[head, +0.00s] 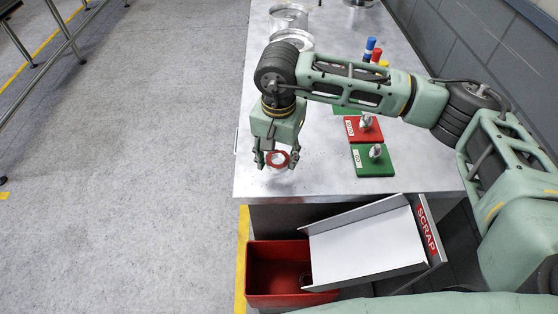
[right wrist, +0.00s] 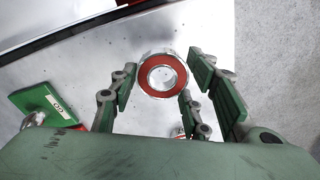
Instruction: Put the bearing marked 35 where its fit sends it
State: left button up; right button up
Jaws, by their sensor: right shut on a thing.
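A bearing with a red face and bright metal rim (head: 268,159) is held in my right gripper (head: 276,159), above the near left part of the bench; it also shows in the right wrist view (right wrist: 145,77). My right gripper is shut on it, fingers on both sides. No number is readable on it. Another green pallet (head: 345,109) is partly hidden behind my arm. My left gripper is not in view.
A white chute marked SCRAP (head: 360,240) slopes down to a red bin (head: 271,297) below the bench's front edge. Blue, red and yellow pieces (head: 371,45) stand behind my arm. Clear round containers (head: 288,17) stand at the back. The bench's left front (head: 255,180) is bare.

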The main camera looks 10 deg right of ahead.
aim_at(279, 165)
notch_tip(279, 165, down, 3)
jog(key=shift+s+d+p, duration=0.1)
jog(key=shift+p, duration=0.7)
jog(key=shift+f, duration=0.45)
jog(key=shift+f, duration=0.2)
jog(key=o, duration=1.5)
jog(key=shift+r, duration=0.1)
